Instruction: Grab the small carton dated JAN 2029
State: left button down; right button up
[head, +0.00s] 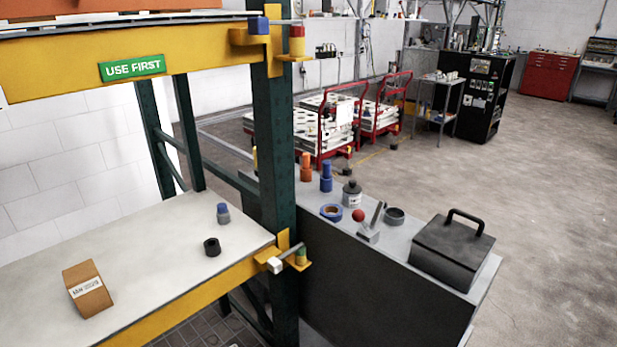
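A small brown carton (89,291) stands on the lower white shelf (140,262) at the left of the head view. A white label on its front face carries a printed date that appears to read JAN 2029, though the print is small. Nothing touches the carton. Neither of my grippers shows in the head view.
A dark bench (385,270) holds a toolbox (452,250). Open floor (560,180) lies at the right.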

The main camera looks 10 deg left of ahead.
aim_at(83, 282)
jog(key=u, duration=1.55)
